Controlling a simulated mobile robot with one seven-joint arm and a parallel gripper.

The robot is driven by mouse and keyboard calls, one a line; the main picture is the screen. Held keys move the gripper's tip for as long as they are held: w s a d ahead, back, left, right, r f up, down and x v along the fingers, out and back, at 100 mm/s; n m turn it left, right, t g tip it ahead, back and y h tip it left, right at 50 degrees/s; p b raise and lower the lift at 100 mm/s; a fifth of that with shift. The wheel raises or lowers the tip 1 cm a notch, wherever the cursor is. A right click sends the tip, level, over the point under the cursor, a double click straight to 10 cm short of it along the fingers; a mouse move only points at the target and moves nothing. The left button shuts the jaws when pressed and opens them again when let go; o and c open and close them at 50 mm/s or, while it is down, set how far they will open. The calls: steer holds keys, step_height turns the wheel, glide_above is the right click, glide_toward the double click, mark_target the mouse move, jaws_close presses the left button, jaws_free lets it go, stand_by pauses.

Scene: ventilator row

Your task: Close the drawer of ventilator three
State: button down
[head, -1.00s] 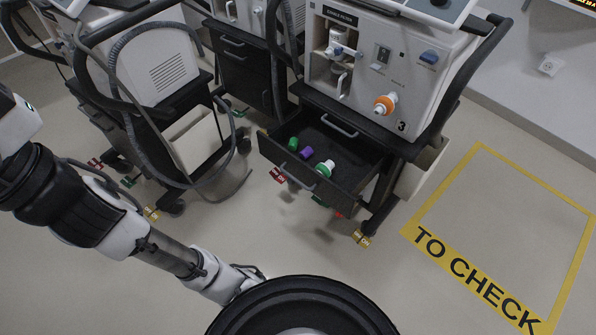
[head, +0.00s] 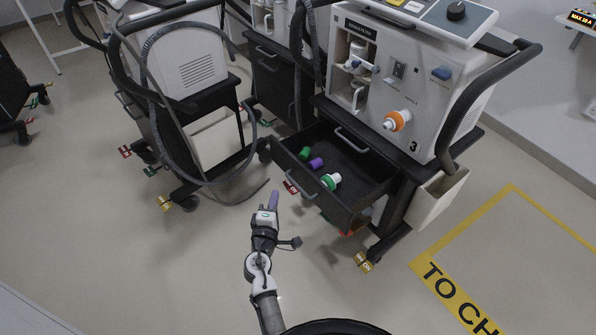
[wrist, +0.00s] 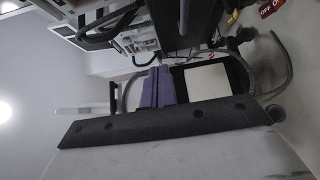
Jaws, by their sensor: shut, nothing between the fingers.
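Ventilator three (head: 440,115) is a white unit marked "3" on a black cart, at the upper right of the head view. Its black drawer (head: 313,197) is pulled out below the unit, with a grey handle on its front. Inside lie a green piece (head: 304,153), a purple piece (head: 316,163) and a green-and-white piece (head: 331,182). My gripper (head: 273,198) has purple fingers and is just left of the drawer front, seemingly apart from it. Its fingers also show in the wrist view (wrist: 160,87), shut and empty. The wrist view does not clearly show the drawer.
Another ventilator cart (head: 185,75) with looping hoses stands at the left. A pale bin (head: 436,197) hangs on the right side of ventilator three's cart. Coloured tags mark the casters. A yellow "TO CHECK" outline (head: 440,275) is on the floor at right. The floor around my arm is clear.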

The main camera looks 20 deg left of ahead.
steer(key=p, duration=0.1)
glide_toward(293, 159)
steer(key=w+a, duration=0.3)
steer(key=a, duration=0.1)
steer(key=shift+w+d+f+p, duration=0.1)
steer(key=shift+w+d+p, duration=0.2)
steer(key=shift+w+d, duration=1)
steer(key=shift+w, duration=0.15)
steer(key=shift+w, duration=0.1)
